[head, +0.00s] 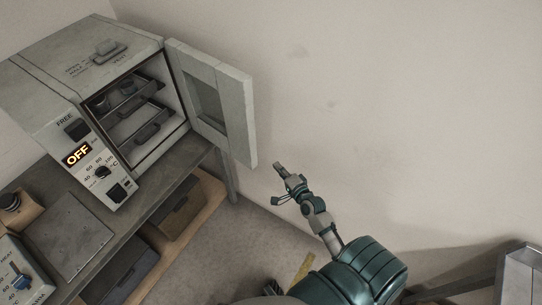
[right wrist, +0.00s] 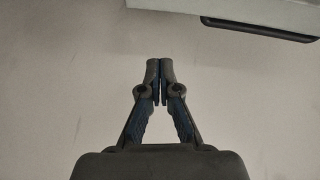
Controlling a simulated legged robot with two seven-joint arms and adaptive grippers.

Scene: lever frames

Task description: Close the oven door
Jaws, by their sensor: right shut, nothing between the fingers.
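The oven (head: 88,75) is a pale box on a bench at the upper left in the head view. Its door (head: 239,112) stands wide open, swung out to the right, with a dark window in it. Racks with trays (head: 140,118) show inside the oven. My right gripper (head: 280,168) is shut and empty, to the right of and just below the door's lower outer corner, apart from it. The right wrist view shows the closed fingers (right wrist: 159,68) and, at the upper right, a pale edge with a dark bar (right wrist: 262,30), probably the door. My left gripper is not in view.
The bench (head: 185,153) holds the oven, a flat grey plate (head: 66,233) and a control box (head: 18,275) at the lower left. Drawers or bins (head: 180,208) sit on a shelf beneath. The wall (head: 400,90) is bare behind my right arm.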

